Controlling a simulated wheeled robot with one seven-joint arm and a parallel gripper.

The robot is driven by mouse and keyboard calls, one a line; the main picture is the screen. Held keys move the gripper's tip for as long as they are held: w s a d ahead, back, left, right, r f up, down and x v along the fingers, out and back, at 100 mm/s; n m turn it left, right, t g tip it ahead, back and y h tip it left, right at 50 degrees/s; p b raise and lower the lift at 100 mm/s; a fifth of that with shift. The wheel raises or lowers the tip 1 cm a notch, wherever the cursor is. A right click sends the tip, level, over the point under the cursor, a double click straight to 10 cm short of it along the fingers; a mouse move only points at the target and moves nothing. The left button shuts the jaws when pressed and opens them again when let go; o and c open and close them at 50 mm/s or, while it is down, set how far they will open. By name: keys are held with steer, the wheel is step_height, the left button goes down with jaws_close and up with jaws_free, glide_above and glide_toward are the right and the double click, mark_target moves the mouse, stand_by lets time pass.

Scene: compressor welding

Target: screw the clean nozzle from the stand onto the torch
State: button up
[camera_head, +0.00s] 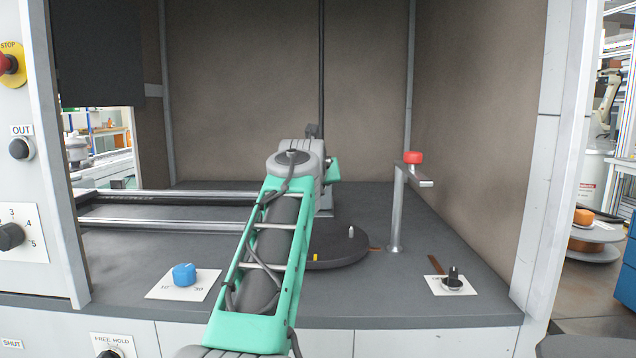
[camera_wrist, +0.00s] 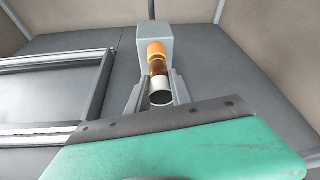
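In the wrist view, a grey block (camera_wrist: 153,36) hangs at the lower end of a dark pole. A torch neck with an orange collar (camera_wrist: 156,49) and a brown, copper-like part below it comes out of the block toward me. A pale nozzle (camera_wrist: 160,84) with a dark open end lies in line with this neck and seems to meet it; threads cannot be seen. My gripper (camera_wrist: 161,80) has one finger on each side of the nozzle, and both appear to touch it. In the head view my arm hides the gripper, nozzle and most of the torch.
A dark round turntable (camera_head: 338,253) lies right of my arm. A rail frame (camera_head: 165,224) lies left. A blue dial (camera_head: 184,274) and black dial (camera_head: 453,278) sit at the front.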

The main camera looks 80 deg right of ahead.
steer(key=o, duration=0.5)
